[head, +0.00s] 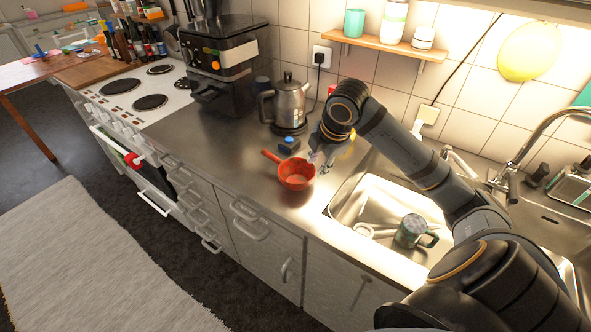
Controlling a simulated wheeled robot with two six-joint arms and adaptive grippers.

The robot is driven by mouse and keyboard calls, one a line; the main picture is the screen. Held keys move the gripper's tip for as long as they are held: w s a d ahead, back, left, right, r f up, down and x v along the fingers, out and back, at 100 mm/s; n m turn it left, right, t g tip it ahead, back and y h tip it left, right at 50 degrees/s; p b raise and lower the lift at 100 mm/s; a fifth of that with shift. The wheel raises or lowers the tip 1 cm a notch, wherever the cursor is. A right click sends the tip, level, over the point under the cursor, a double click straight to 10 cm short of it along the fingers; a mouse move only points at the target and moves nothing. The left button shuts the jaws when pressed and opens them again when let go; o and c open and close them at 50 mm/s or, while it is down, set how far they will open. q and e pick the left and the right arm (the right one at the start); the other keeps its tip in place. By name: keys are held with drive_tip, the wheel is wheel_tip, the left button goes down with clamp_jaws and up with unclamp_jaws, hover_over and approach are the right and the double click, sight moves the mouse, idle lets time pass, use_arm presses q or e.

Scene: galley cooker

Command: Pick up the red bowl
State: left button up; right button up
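The red bowl (296,176) sits upright on the steel counter, left of the sink. It has a handle pointing to the upper left and looks empty. My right arm comes in from the right, over the sink. My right gripper (314,158) is just behind and above the bowl's far right rim. Its fingers are small and partly hidden by the wrist, so I cannot tell whether they are open or touch the rim. My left gripper is not in view.
A steel kettle (288,103) and a small blue-topped item (288,144) stand behind the bowl. The sink (352,206) holds a green mug (411,231). A black coffee machine (226,65) and a white stove (140,98) are left. The counter left of the bowl is clear.

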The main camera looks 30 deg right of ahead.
sight(308, 181)
drive_tip(key=x, duration=0.4)
drive_tip(key=shift+s+a+f, duration=0.2)
drive_tip(key=shift+a+f, duration=0.1)
drive_tip(key=shift+w+a+f, duration=0.15)
drive_tip(key=shift+w+f, duration=0.15)
drive_tip(key=shift+f, duration=0.35)
drive_tip(key=x, duration=0.3)
drive_tip(key=shift+w+f+p, duration=0.3)
drive_tip(key=shift+p, duration=0.1)
drive_tip(key=shift+f, duration=0.1)
drive_tip(key=c, duration=0.5)
clamp_jaws()
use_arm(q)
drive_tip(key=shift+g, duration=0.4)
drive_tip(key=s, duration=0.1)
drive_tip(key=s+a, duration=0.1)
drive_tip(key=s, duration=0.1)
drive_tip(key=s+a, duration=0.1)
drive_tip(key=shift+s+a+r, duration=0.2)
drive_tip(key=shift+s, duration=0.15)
